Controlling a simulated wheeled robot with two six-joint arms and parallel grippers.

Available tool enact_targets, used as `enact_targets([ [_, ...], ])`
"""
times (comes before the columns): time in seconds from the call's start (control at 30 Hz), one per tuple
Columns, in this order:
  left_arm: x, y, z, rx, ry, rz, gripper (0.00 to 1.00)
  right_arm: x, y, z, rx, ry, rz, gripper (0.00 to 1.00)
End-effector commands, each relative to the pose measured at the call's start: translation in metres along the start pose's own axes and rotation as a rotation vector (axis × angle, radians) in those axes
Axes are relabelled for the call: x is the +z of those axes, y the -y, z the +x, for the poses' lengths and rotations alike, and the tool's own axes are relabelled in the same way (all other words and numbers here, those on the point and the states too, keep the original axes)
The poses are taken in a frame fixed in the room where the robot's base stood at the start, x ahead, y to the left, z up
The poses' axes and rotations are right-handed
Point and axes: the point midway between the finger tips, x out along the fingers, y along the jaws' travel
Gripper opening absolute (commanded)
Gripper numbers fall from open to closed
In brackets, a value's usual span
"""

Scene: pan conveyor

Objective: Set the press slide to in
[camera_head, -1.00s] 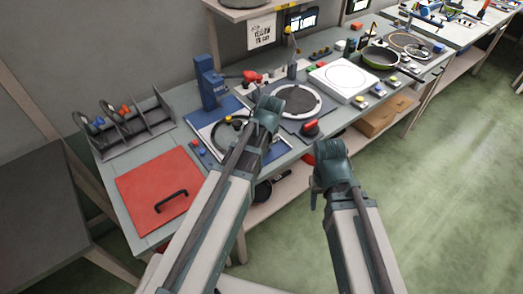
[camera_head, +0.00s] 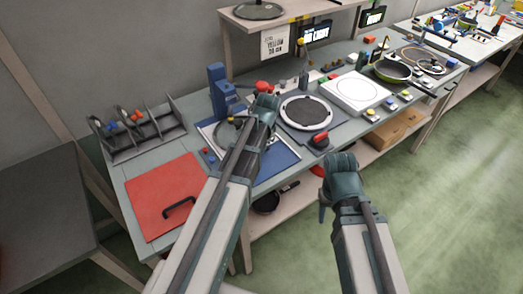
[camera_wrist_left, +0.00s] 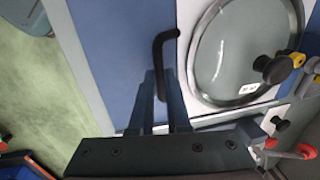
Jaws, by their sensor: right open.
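The blue press (camera_head: 217,85) stands at the back of the bench, with a blue and white base (camera_head: 280,160) before it. In the left wrist view, a glass lid with a black knob (camera_wrist_left: 226,60) lies on the white part, and a bent black handle (camera_wrist_left: 158,50) crosses the blue edge. My left gripper (camera_wrist_left: 159,75) has its fingers either side of the handle's near end; whether they grip it is unclear. In the head view my left gripper (camera_head: 264,106) hides part of the press area. My right gripper (camera_head: 325,205) is open and empty, in front of the bench.
A red panel with a black handle (camera_head: 165,195) lies at the bench's left end, near a grey rack (camera_head: 145,130). A round dark plate (camera_head: 306,112) and a white hob (camera_head: 356,92) lie to the right. A black pan (camera_head: 267,203) sits on the lower shelf.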

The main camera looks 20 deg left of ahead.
Motion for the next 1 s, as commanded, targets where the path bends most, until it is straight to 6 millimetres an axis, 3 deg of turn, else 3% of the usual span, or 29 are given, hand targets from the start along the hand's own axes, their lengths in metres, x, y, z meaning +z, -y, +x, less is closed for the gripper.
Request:
enact_targets([
  [0.03,-0.001,0.006,0.000,-0.013,0.000,-0.002,0.22,0.000,0.000,0.000,0.000,0.000,0.000,0.50],
  [0.17,-0.001,0.005,0.000,-0.011,0.000,-0.002,0.45,0.000,0.000,0.000,0.000,0.000,0.000,0.50],
  [0.67,0.000,0.003,-0.007,-0.006,0.000,-0.001,0.45,0.000,-0.001,-0.008,0.000,0.000,0.000,0.50],
  [1.0,0.000,0.004,-0.048,-0.007,0.000,-0.001,0.45,0.003,-0.004,-0.047,0.000,0.000,0.000,0.50],
])
